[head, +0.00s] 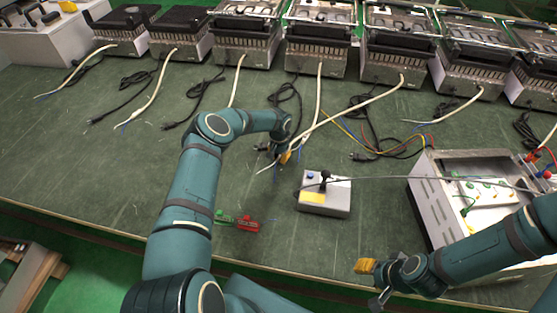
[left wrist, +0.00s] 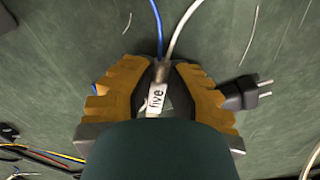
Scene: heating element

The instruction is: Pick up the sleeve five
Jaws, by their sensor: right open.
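The sleeve five (left wrist: 156,97) is a small pale tube marked "five" in the left wrist view, on a cable end with a blue and a white wire. It sits between the yellow fingers of my left gripper (left wrist: 161,68), whose dark inner pads close on it near the tips. In the head view my left gripper (head: 285,155) is low over the middle of the green table, and the sleeve is too small to make out there. My right gripper (head: 372,283) is open near the table's front edge, well to the right, with nothing seen in it.
Several heater units (head: 322,45) line the back, with cables trailing forward. A grey switch box (head: 326,195) stands right of my left gripper. Red and green connectors (head: 247,224) lie in front. An open metal case (head: 424,195) is at right. A black plug (left wrist: 245,93) lies beside the fingers.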

